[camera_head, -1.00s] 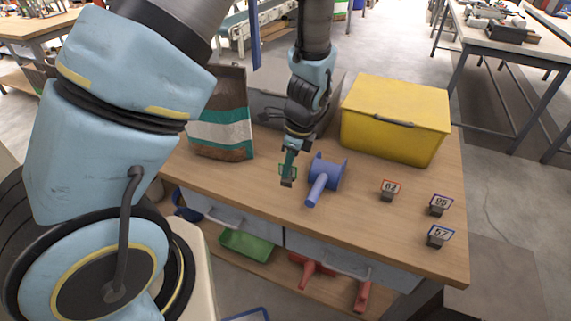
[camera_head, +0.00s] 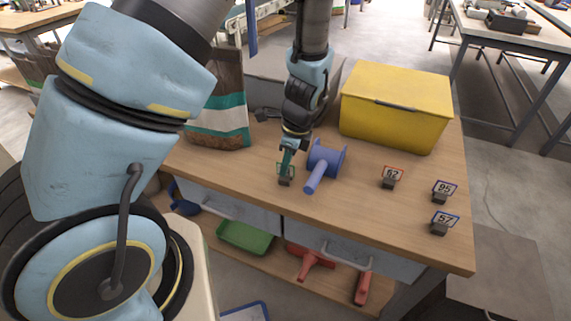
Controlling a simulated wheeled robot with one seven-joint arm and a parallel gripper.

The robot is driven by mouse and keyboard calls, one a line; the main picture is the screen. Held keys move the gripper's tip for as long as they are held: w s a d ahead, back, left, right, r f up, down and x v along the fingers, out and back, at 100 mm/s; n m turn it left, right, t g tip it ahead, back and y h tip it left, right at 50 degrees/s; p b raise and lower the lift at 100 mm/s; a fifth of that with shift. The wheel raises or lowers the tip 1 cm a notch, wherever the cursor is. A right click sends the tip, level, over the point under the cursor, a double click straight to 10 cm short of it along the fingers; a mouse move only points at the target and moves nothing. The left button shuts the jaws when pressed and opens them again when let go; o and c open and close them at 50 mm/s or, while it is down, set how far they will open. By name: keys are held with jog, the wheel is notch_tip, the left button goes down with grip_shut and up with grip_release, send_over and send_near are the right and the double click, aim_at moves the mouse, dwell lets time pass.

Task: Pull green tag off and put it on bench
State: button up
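A small green-edged tag (camera_head: 280,170) shows at the tip of my gripper, near the bench's front edge and left of the blue spool. A small dark block (camera_head: 286,181) is just below it, like the blocks under the other tags. My gripper (camera_head: 287,167) points down at the tag and overlaps it. The fingers are too small and covered to show whether they are closed on it. I cannot tell whether tag and block touch the wooden bench (camera_head: 340,222).
A blue spool (camera_head: 325,161) lies close to the right of my gripper. A yellow lidded box (camera_head: 395,115) stands behind. Tags 62 (camera_head: 392,175), 95 (camera_head: 444,188) and 57 (camera_head: 444,219) stand at the right. A paper bag (camera_head: 217,122) stands left.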

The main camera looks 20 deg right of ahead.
jog(key=o, duration=0.6)
jog(key=shift+c, duration=0.2)
jog(key=shift+r, duration=0.1)
jog(key=r, duration=0.3)
jog(key=d+r+b, duration=0.1)
jog(key=r, duration=0.3)
jog(key=s+r, duration=0.1)
jog(key=r, duration=0.2)
jog(key=shift+s+d+r+b, duration=0.1)
jog(key=shift+d+r+b, duration=0.2)
jog(key=shift+b, duration=0.1)
